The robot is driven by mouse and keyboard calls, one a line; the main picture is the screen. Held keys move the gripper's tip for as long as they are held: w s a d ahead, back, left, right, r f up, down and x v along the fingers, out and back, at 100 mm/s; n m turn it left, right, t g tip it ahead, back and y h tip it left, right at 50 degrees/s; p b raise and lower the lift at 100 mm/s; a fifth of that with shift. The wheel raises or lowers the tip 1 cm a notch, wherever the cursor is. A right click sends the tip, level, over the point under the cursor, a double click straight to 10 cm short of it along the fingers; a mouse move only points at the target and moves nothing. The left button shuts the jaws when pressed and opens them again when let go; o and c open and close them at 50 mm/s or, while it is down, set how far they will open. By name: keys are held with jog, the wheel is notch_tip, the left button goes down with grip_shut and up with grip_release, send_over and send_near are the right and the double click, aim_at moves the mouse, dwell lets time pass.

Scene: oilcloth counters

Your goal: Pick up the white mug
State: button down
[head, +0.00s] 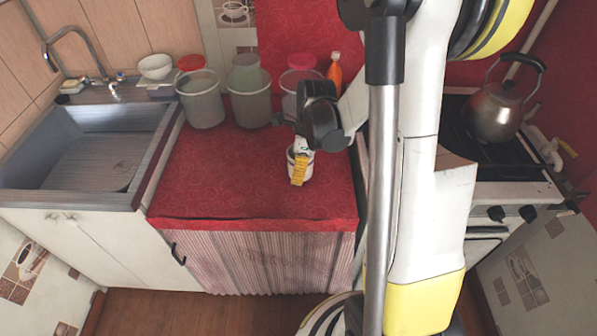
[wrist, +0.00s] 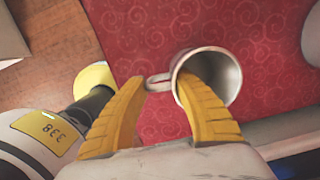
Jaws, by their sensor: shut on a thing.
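The white mug (head: 309,169) is at the red-covered counter, right of its middle. In the wrist view the mug (wrist: 231,73) shows its open mouth, with its handle toward the left. My gripper (head: 298,165) reaches down to it from above. In the wrist view one yellow finger of my gripper (wrist: 162,83) goes inside the mug's mouth and the other is outside by the handle. The fingers are shut on the mug's handle side. The mug looks upright in the head view. I cannot tell whether its base touches the cloth.
Several buckets, among them a grey one (head: 202,100), and an orange bottle (head: 335,72) stand at the counter's back. A sink (head: 85,150) is at the left. A stove with a kettle (head: 497,108) is at the right. The counter's left front (head: 220,180) is clear.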

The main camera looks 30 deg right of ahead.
jog(key=s+d+r+p, duration=0.5)
jog(key=s+d+r, duration=0.3)
jog(key=r, duration=0.1)
jog(key=shift+s+r, duration=0.15)
jog(key=shift+s, duration=0.05)
dwell(0.5)
dwell(1.2)
